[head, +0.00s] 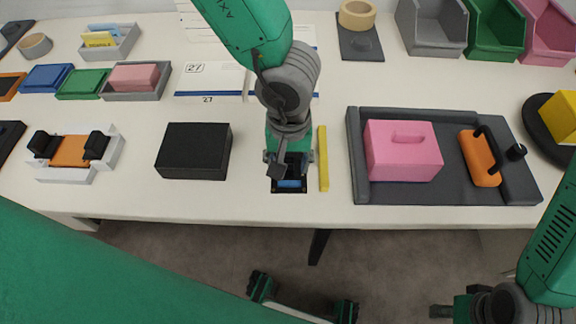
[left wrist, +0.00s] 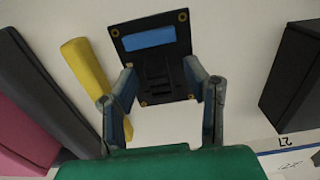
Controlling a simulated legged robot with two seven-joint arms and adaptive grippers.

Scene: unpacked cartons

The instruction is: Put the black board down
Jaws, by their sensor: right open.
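The black board (left wrist: 160,75), with a blue rectangle and gold corner spots, is between the fingers of my left gripper (left wrist: 163,68), which is shut on its side edges. In the head view, the board (head: 289,187) is at the front middle of the white table, partly hidden by my left gripper (head: 288,160). It is low over or on the tabletop; I cannot tell which. My right gripper (head: 442,312) is open at the bottom right, partly cut off, off the table's front edge and away from the board.
A yellow bar (head: 323,158) lies just right of the board, and a black box (head: 194,151) stands to its left. A dark tray (head: 443,195) with a pink block (head: 402,165) and orange piece (head: 480,160) is further right. The table's front edge is close.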

